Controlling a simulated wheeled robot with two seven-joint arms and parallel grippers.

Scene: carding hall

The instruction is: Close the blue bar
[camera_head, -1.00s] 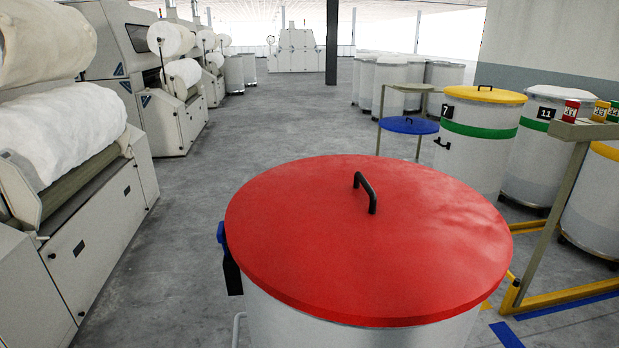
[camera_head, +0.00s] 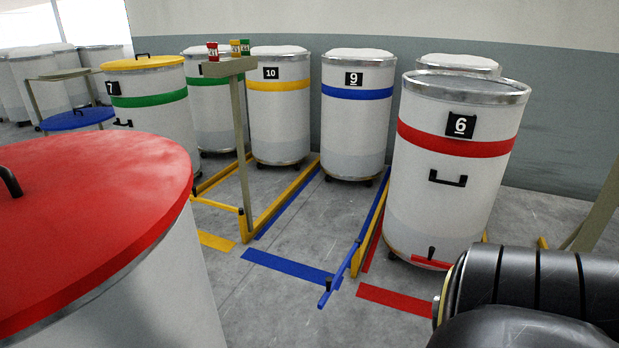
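The blue bar (camera_head: 341,275) is low near the floor, at the front end of the yellow rail between the bay of can 9 and the bay of can 6. It points out toward me and does not span the front of the blue bay. The front of that bay, above the blue floor stripe (camera_head: 287,266), is open. The can numbered 9 (camera_head: 357,124), with a blue band, stands at the back of this bay. Neither gripper shows in the head view; only a dark part of my arm is at the lower right.
A large can with a red lid (camera_head: 80,215) stands close on the left. Can 6 (camera_head: 452,190), with a red band, is at right, with a red bar (camera_head: 431,262) low at its front. A yellow bar (camera_head: 215,204) is at left. Bare floor lies between.

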